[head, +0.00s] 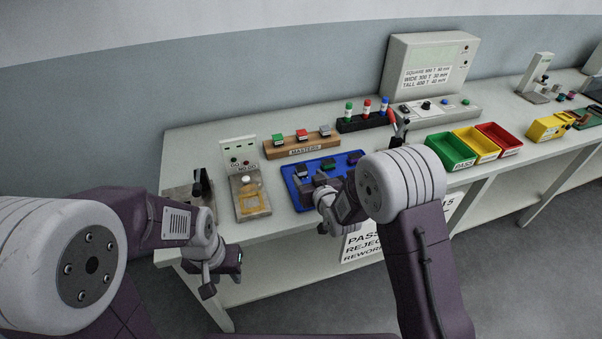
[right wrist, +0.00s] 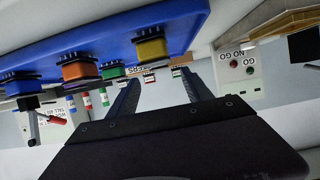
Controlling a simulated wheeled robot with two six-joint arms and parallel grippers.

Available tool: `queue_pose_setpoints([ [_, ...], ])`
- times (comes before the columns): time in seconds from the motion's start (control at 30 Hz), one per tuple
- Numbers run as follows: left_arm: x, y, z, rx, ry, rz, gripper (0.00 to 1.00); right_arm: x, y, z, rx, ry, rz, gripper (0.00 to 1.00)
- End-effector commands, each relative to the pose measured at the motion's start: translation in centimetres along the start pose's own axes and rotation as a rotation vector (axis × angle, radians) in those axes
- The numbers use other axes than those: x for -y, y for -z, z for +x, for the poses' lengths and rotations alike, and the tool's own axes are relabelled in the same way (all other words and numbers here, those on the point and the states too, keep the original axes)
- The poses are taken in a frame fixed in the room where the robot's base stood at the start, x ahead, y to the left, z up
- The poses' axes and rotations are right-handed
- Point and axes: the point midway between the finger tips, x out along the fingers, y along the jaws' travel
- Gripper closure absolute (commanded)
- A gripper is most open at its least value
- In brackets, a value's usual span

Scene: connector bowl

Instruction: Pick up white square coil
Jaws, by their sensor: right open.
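A blue tray (head: 291,190) on the bench holds several small coils. A pale-topped coil (head: 302,171) sits at its left; I cannot tell surely whether it is the white square one. In the right wrist view, the tray (right wrist: 110,38) hangs across the top, with blue (right wrist: 24,82), orange (right wrist: 80,71), green (right wrist: 112,70) and yellow (right wrist: 151,49) coils along it; no white coil shows clearly there. My right gripper (head: 322,188) is at the tray's front, its wrist hiding part of it. Its fingers (right wrist: 148,92) are apart and empty. My left gripper (head: 221,273) hangs before the bench's front edge.
A wooden masters block (head: 302,152) and a dark rack of colored pegs (head: 362,123) stand behind the tray. A GO/NO GO gauge (head: 238,153) and a plate fixture (head: 250,207) are left. Green (head: 450,153), yellow (head: 477,146) and red (head: 500,141) bins stand right.

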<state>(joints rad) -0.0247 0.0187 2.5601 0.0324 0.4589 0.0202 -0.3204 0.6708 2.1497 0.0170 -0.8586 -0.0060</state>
Motion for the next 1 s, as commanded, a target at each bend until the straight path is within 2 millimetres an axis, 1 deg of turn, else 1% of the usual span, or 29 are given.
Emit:
queue_pose_setpoints([
  [0.03, 0.0, 0.0, -0.1, 0.000, 0.000, 0.000, 0.64, 0.0, 0.0, 0.7, 0.000, 0.000, 0.000, 0.42],
  [0.1, 0.0, 0.0, -0.1, 0.000, 0.000, 0.000, 0.64, 0.0, 0.0, 1.3, 0.001, -0.001, 0.000, 0.42],
  [0.27, 0.0, 0.0, -0.2, 0.000, 0.000, 0.000, 0.64, 0.0, 0.1, 1.9, 0.001, -0.001, 0.000, 0.42],
  [0.4, 0.0, 0.1, -0.6, 0.000, 0.000, 0.000, 0.64, 0.0, 0.3, 4.5, 0.000, -0.001, 0.000, 0.42],
  [0.53, 0.0, 0.1, -0.6, 0.000, 0.000, 0.000, 0.64, 0.0, 0.2, 6.3, 0.002, -0.001, 0.000, 0.42],
  [0.63, 0.0, 0.1, -0.6, 0.000, 0.000, 0.000, 0.64, 0.0, 0.2, 6.7, 0.001, -0.001, 0.000, 0.42],
  [0.77, 0.0, 0.1, -0.6, 0.000, 0.000, 0.000, 0.64, 0.0, 0.2, 6.7, 0.001, -0.001, 0.000, 0.42],
  [0.8, 0.0, 0.1, -0.6, 0.000, 0.000, 0.000, 0.64, 0.0, 0.2, 6.7, 0.001, -0.001, 0.000, 0.45],
  [0.87, 0.0, 0.1, -0.6, 0.000, 0.000, 0.000, 0.64, 0.0, 0.2, 6.7, 0.001, -0.001, 0.001, 0.61],
  [0.9, 0.0, 0.1, -0.6, 0.000, 0.000, 0.000, 0.64, 0.0, 0.2, 6.6, 0.002, -0.001, 0.001, 0.72],
  [0.97, 0.0, 0.1, -0.6, 0.000, 0.000, 0.000, 0.64, 0.0, 0.2, 6.6, 0.002, -0.001, 0.001, 0.89],
  [1.0, 0.0, 0.1, -0.6, 0.000, 0.000, 0.000, 0.64, 0.0, 0.2, 6.6, 0.002, -0.001, 0.001, 1.00],
])
